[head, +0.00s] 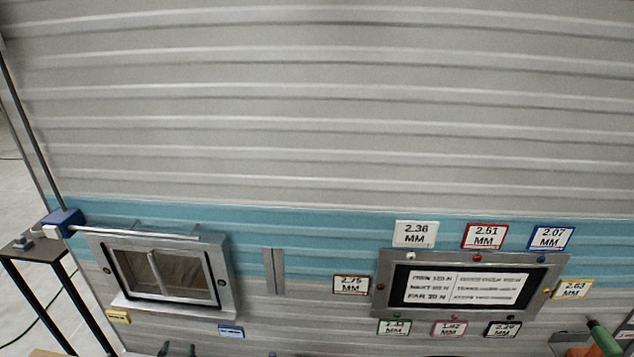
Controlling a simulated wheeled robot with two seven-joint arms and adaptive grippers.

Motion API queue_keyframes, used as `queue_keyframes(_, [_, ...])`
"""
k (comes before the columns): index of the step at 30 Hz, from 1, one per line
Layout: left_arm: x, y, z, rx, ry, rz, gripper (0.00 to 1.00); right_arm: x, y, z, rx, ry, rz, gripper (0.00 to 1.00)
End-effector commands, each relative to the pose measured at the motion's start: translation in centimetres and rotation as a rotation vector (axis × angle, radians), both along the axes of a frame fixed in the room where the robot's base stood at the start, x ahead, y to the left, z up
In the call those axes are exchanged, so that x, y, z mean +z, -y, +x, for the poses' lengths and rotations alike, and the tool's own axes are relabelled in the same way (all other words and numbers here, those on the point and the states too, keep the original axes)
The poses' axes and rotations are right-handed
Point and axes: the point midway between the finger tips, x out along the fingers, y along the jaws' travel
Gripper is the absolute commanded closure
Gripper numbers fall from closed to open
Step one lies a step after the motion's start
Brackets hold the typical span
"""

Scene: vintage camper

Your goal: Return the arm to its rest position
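I cannot make out either of my grippers in the head view. The camper wall (320,120) fills most of the view, with ribbed grey siding and a turquoise band. A framed window (222,258) is set in the wall at the lower left. A framed panel (381,285) with printed lines of text is at the lower right. Labels with millimetre values surround it, among them a white one (416,233), a red-edged one (485,236) and a blue-edged one (551,237).
A dark stand (30,248) is at the left edge, near a blue block (63,221) with a rod above the window. A green-handled object (603,338) is at the bottom right. Small things at the bottom edge are cut off. The space before the upper wall looks clear.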

Motion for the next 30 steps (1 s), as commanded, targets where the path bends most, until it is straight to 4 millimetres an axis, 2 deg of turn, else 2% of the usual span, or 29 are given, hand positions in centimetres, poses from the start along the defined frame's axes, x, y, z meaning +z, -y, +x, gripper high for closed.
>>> queue_keyframes(1, [-2.9, -1.9, -1.5, 0.066, -0.096, -0.044, 0.63, 0.0, 0.1, 0.0, 0.000, 0.000, -0.001, 0.60])
queue_keyframes(3, [-7.0, -3.8, -3.9, 0.139, -0.239, -0.095, 0.63, 0.0, 0.1, 0.0, 0.000, 0.000, -0.001, 0.60])
queue_keyframes(6, [-12.7, -5.1, -8.0, 0.207, -0.451, -0.162, 0.63, 0.0, 0.1, 0.0, 0.000, 0.000, -0.001, 0.60])
queue_keyframes(9, [-17.0, -5.0, -12.0, 0.234, -0.632, -0.213, 0.63, 0.0, 0.1, 0.0, 0.000, 0.000, -0.001, 0.60])
queue_keyframes(15, [-22.1, -3.3, -18.5, 0.223, -0.896, -0.279, 0.63, 0.0, 0.1, 0.0, 0.000, 0.000, -0.001, 0.60])
queue_keyframes(24, [-25.8, 0.1, -26.5, 0.146, -1.187, -0.351, 0.63, 0.0, 0.0, 0.0, 0.000, 0.000, -0.001, 0.60])
queue_keyframes(30, [-31.4, 0.1, -25.0, 0.143, -1.203, -0.347, 0.63, 0.0, 0.0, 0.0, 0.000, 0.000, 0.000, 0.60])
